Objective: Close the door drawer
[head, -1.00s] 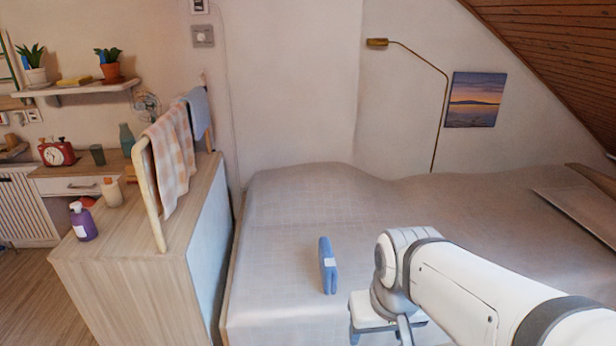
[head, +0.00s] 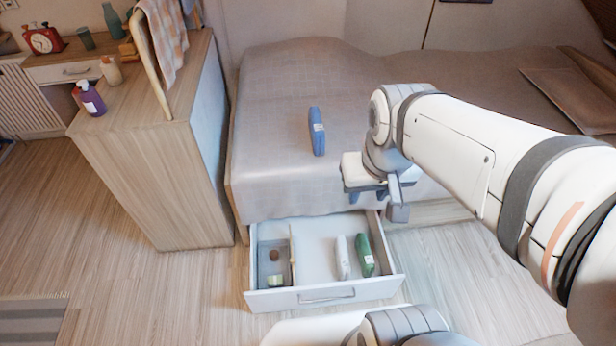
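A white drawer (head: 282,300) under the bed stands pulled out over the floor, open at the top. Its front has a grey bar handle (head: 327,297). Inside are a grey tray with small items on the left, and a white object (head: 343,258) and a green object (head: 365,255) on the right. My gripper (head: 369,195) is above the drawer's back right part, near the bed's front edge, pointing down. It looks apart from the drawer and handle. Its fingers are small and partly hidden by its body, so its opening is unclear.
The bed (head: 290,90) is behind the drawer, with a blue folded item (head: 316,131) on it. A wooden cabinet (head: 150,170) stands to the left, with a purple bottle (head: 90,99) on top. The floor (head: 190,290) left of the drawer is clear.

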